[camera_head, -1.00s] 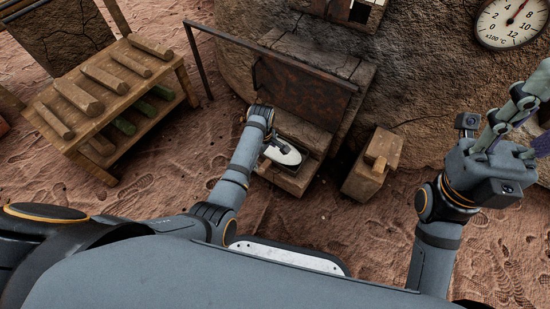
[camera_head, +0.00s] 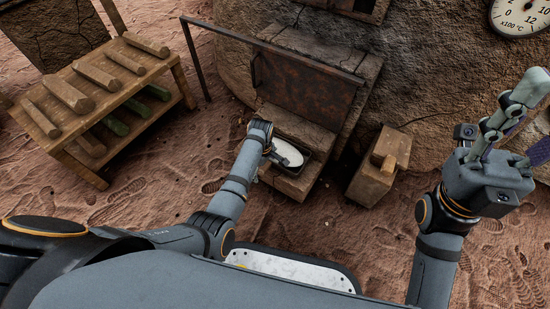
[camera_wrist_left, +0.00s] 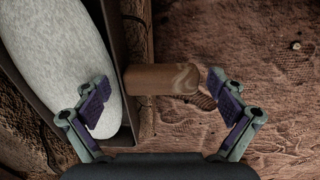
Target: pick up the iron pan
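The iron pan (camera_wrist_left: 119,55) is a dark, straight-sided tray with a long pale loaf (camera_wrist_left: 62,55) in it. It sits on the wooden step in front of the kiln, and its rim shows in the head view (camera_head: 308,158). Its short wooden handle (camera_wrist_left: 162,79) sticks out to the right in the left wrist view. My left gripper (camera_wrist_left: 160,92) is open; its left finger overlaps the loaf and its right finger is past the handle's end. In the head view, my left gripper (camera_head: 270,150) is partly hidden by its wrist. My right gripper (camera_head: 530,115) appears open and empty, partly cut off at the right edge.
The brown step (camera_head: 292,186) adjoins the kiln's rusty door (camera_head: 305,92). A wooden box (camera_head: 375,180) with a block on it stands to the right. A rack of logs (camera_head: 75,140) stands at left, and a metal bar (camera_head: 270,45) spans above. Open sandy ground lies between.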

